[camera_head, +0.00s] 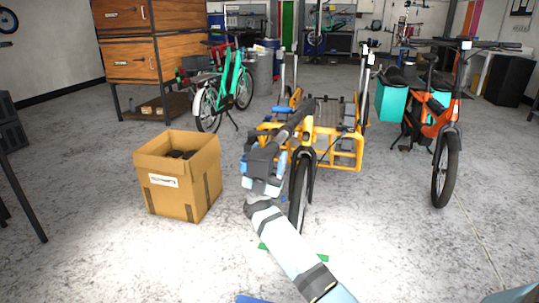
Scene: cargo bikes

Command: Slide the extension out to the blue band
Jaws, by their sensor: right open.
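A yellow cargo bike (340,161) stands in the middle with its front wheel (299,194) towards me. Behind the wheel is its slatted deck (335,114) in a yellow frame. I cannot pick out the extension from the frame for sure. Blue parts show at the deck's left (283,109) and right (348,134); I cannot tell whether either is the blue band. My right arm rises from the bottom and overlaps the left of the bike. My right gripper (304,106) is open, its fingers small and dark against the deck; contact cannot be told. My left gripper is out of view.
An open cardboard box (180,193) stands on the floor to the left. A green bike (233,82) is behind it by a wooden drawer cabinet (127,60). An orange bike (440,117) with teal bags stands at the right. The front floor is mostly clear.

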